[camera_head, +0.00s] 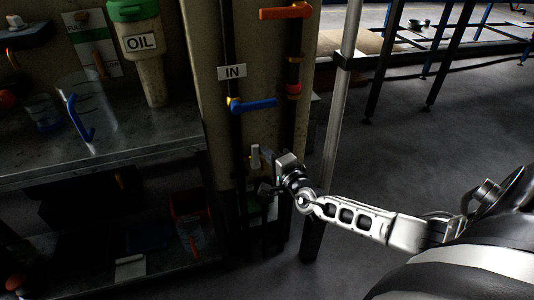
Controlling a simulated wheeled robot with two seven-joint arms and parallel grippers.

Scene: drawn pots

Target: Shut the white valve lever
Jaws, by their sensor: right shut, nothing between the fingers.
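A small pale upright piece (255,157), which looks like the white valve lever, shows low on the panel with the pipes, below the blue lever. My right gripper (269,160) reaches in from the right and is shut and empty, close beside this piece on its right. I cannot tell whether they touch. The gripper and the dark shade hide part of the valve, so the lever's exact angle is unclear. My left gripper is not in view.
A blue lever (254,104) sits under the IN label (232,72), and an orange lever (286,12) is higher on the right pipe. A metal post (341,100) stands right of the panel. The bench (150,133) at left holds an OIL jug (141,45) and a clear jug (95,105).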

